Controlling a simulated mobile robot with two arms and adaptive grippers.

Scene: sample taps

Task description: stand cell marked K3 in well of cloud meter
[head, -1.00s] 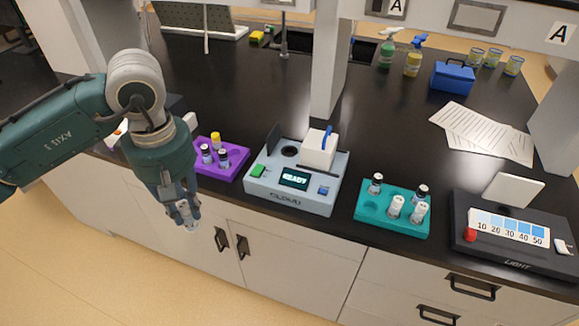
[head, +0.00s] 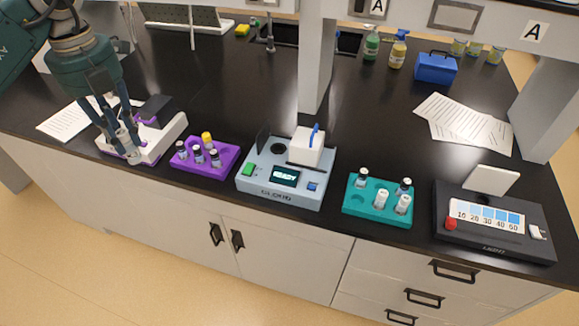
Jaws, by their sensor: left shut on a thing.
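The cloud meter (head: 281,193) is a pale blue-grey box in the middle of the counter, its screen lit. Its round dark well (head: 278,149) is uncovered and looks empty. A dark flap stands up at its left, and a white block with a blue handle (head: 306,148) sits to the right of the well. My left gripper (head: 127,150) is shut on a small clear cell (head: 131,155), mostly hidden by the fingers, at the white device on the left. No K3 mark is readable. My right gripper is out of view.
A white device (head: 163,140) stands under my left gripper. A purple rack (head: 191,168) with several capped vials lies between it and the meter. A teal rack (head: 365,207) with several vials and a black light box (head: 490,240) are to the right. A pillar rises behind the meter.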

